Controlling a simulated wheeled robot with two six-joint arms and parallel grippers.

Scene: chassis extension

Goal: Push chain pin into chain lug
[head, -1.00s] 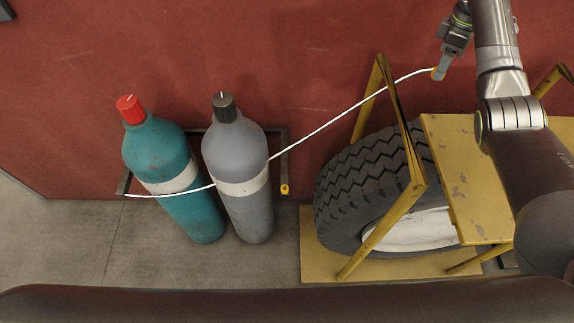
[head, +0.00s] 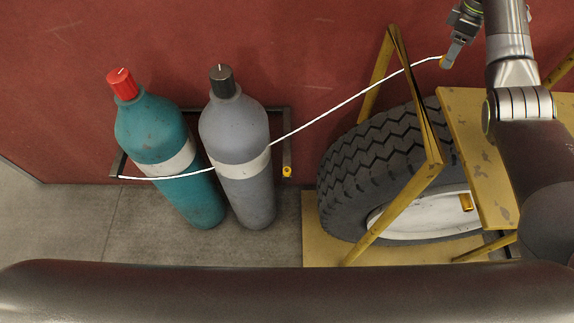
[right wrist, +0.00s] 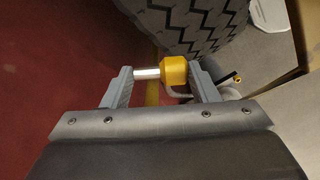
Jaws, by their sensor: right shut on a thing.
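The chain pin (right wrist: 172,71) has a yellow head and a bright metal shank. My right gripper (right wrist: 160,80) is shut on it, with the pin lying across between the two fingers. In the head view my right gripper (head: 449,58) is at the upper right, high by the red wall, with the white chain (head: 335,106) running from it. The chain slopes down in front of the grey and teal cylinders to the rack's left end. The chain lug (head: 287,171) is a small yellow piece at the rack's right end, well apart from the pin. My left gripper is out of view.
The grey cylinder (head: 235,130) and teal cylinder (head: 165,130) stand in a dark rack (head: 288,135) against the wall. A large tire (head: 370,165) in a yellow frame (head: 396,210) stands between the rack and my right arm. Grey floor (head: 65,215) is open at left.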

